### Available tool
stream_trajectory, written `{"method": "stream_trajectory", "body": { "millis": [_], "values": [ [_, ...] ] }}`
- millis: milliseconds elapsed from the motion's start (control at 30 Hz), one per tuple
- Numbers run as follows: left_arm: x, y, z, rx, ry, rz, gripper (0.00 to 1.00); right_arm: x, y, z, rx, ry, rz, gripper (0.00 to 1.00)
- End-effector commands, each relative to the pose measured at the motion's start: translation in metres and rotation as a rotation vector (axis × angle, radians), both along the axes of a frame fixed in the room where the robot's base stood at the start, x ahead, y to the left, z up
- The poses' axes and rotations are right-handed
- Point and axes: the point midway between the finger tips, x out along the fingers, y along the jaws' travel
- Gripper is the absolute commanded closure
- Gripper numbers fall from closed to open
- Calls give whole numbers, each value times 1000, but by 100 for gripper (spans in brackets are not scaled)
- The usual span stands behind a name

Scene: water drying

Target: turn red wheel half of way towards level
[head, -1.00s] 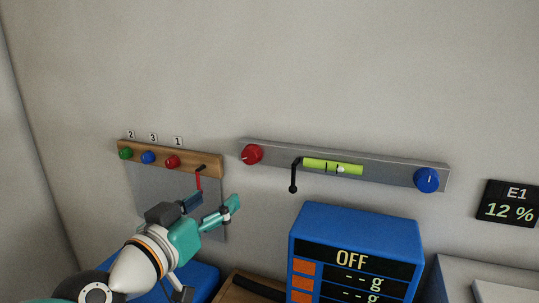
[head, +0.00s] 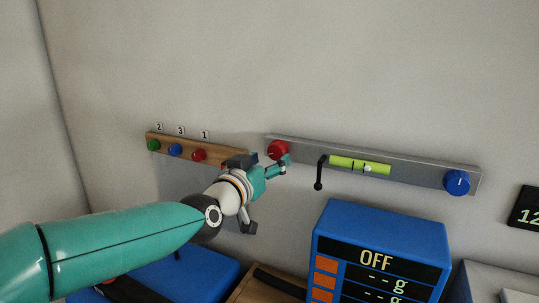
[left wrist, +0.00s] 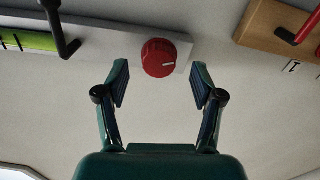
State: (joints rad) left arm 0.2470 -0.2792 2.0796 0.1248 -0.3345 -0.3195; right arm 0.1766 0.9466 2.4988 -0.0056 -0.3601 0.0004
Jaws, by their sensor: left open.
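The red wheel (head: 278,149) is a knob at the left end of a grey wall bar. A yellow-green level vial (head: 350,164) with a pale bubble sits on that bar, tilted down to the right. My left gripper (head: 264,160) is open at the red wheel and partly overlaps it from below. In the left wrist view the red wheel (left wrist: 158,56) lies centred just beyond and between the two open fingertips (left wrist: 160,76), with a gap on each side. Its white mark points to the right there. My right gripper is not in view.
A blue wheel (head: 457,183) is at the bar's right end. A black crank handle (head: 319,175) hangs beside the vial. A wooden strip (head: 220,156) with green, blue and red knobs is at the left. A blue scale box (head: 380,225) stands below the bar.

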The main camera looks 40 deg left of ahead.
Motion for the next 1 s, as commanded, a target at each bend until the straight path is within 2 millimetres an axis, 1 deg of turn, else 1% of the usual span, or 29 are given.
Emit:
{"method": "stream_trajectory", "body": {
  "millis": [33,100,200,333,567,900,933,1000],
  "values": [
    [7,3,1,-1,2,1,33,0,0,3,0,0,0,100],
    [15,5,1,-1,0,1,33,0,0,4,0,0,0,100],
    [22,7,0,0,0,0,33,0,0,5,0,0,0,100],
    [25,8,1,-1,-1,0,33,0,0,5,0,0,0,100],
    [25,8,0,-1,-1,0,33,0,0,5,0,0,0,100],
    [25,8,0,-1,-1,0,89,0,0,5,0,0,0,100],
    [25,8,0,-1,-1,0,93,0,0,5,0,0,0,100],
    [25,8,0,4,0,0,93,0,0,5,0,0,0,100]
  ]
}}
